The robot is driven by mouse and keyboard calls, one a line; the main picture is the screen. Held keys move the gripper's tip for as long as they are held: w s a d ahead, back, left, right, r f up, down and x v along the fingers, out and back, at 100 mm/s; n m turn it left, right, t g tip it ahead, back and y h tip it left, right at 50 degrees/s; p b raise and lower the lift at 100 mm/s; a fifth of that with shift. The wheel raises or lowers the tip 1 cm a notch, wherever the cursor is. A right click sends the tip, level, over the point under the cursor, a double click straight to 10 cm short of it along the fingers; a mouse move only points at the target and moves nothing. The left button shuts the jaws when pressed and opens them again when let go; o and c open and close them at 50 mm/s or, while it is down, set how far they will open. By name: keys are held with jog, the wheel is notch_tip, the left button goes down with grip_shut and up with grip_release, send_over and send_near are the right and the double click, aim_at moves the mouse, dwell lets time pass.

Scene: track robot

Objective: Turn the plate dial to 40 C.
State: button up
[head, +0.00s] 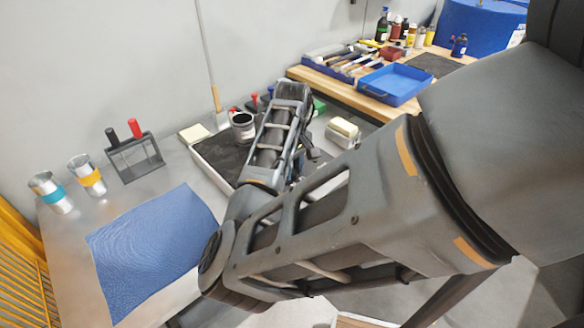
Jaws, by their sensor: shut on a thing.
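I see no plate and no dial that I can make out. My forearm (272,140) reaches up and away over the grey bench and covers part of it. My gripper's fingers are not visible. A small dark shape beside the forearm, at its right, is too unclear to name. What the gripper touches is hidden.
A dark tray (208,160) and a dark pot (243,128) lie left of my forearm. A blue cloth (150,245), two metal cups (86,175) and a rack (134,156) are left. A blue tray (393,84) sits behind.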

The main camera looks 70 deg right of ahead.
dwell(0.3)
jog(key=m+p, duration=0.1)
jog(key=m, duration=0.2)
jog(key=shift+r, duration=0.1)
jog(key=m+p, duration=0.1)
jog(key=m, duration=0.2)
jog(key=shift+m, duration=0.3)
jog(key=m+p, duration=0.1)
jog(key=m, duration=0.2)
jog(key=shift+m, duration=0.3)
jog(key=shift+m+p, duration=0.3)
jog(key=shift+m, duration=1.4)
jog(key=o, duration=1)
jog(key=shift+o, duration=0.2)
